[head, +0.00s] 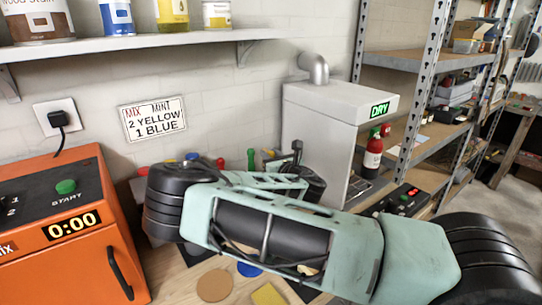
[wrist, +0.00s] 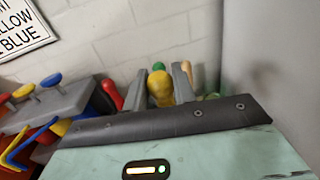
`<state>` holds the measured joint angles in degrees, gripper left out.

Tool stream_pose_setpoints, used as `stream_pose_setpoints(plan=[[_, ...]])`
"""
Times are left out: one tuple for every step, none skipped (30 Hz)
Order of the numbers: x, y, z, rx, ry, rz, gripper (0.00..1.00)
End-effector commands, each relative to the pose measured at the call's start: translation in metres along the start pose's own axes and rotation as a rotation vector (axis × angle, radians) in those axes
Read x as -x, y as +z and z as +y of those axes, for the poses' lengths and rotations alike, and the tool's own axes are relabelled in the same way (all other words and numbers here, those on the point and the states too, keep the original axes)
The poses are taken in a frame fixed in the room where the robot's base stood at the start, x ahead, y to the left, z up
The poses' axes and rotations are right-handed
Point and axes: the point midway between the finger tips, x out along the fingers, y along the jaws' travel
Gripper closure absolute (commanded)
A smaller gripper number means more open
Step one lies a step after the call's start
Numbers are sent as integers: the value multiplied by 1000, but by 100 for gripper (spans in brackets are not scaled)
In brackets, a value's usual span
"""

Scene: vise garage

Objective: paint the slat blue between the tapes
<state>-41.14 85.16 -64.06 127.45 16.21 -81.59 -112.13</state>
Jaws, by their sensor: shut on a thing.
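My gripper (wrist: 162,84) is shut on a yellow rounded handle (wrist: 160,92), which shows between its two grey fingers. What tool the handle belongs to is hidden. In the head view my gripper (head: 297,156) is at the back of the bench, in front of the grey DRY machine, and partly covered by my arm. Behind it in the wrist view are a green handle (wrist: 158,66) and a red handle (wrist: 112,94). I cannot make out the slat or its tapes in either view.
An orange mixer (head: 60,235) showing 0:00 stands at left. The grey DRY machine (head: 318,120) stands behind my gripper. A grey box (wrist: 48,103) with coloured knobs is left of it. A tan disc (head: 214,285), blue disc (head: 250,269) and yellow square (head: 268,294) lie on the bench.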

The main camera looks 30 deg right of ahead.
Motion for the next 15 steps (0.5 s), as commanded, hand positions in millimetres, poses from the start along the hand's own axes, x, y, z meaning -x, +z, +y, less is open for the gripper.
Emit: stream_pose_setpoints(plan=[[1, 0, 0, -1, 0, 7, 97], [1, 1, 0, -1, 0, 7, 97], [0, 4, 0, -1, 0, 6, 97], [0, 7, 1, -1, 0, 6, 97], [0, 9, 1, -1, 0, 5, 97], [0, 13, 1, -1, 0, 4, 97], [0, 15, 1, -1, 0, 4, 97], [0, 18, 1, -1, 0, 4, 97], [0, 21, 1, -1, 1, 3, 97], [0, 24, 1, -1, 1, 3, 97], [0, 26, 1, -1, 1, 3, 97], [0, 29, 1, -1, 1, 2, 97], [0, 32, 1, 0, 1, 2, 97], [0, 34, 1, 0, 1, 2, 97], [0, 37, 1, 0, 1, 2, 97]])
